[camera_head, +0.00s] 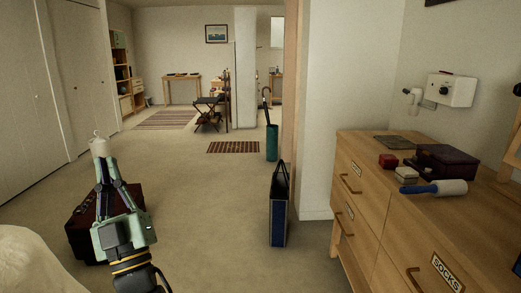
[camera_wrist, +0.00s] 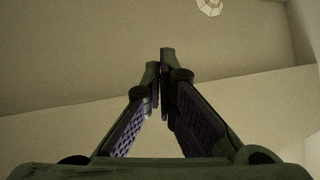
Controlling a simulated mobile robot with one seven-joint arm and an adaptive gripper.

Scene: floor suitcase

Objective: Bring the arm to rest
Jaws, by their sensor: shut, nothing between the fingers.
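My gripper (camera_head: 102,152) is raised at the left of the head view, with its fingers pointing up. The fingers are closed together at the tips with nothing held. In the wrist view my gripper (camera_wrist: 164,58) shows its two fingers meeting at the tips, against a plain wall and ceiling. In the head view, a dark red-brown suitcase (camera_head: 80,232) is on the floor behind my gripper and is partly hidden by it.
A wooden dresser (camera_head: 362,153) at the right bears small boxes, a dark case (camera_head: 447,160) and a blue-handled roller (camera_head: 434,188). A dark blue bag (camera_head: 278,222) and a green umbrella stand (camera_head: 272,143) are on the floor. The carpet between suitcase and bag is clear.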

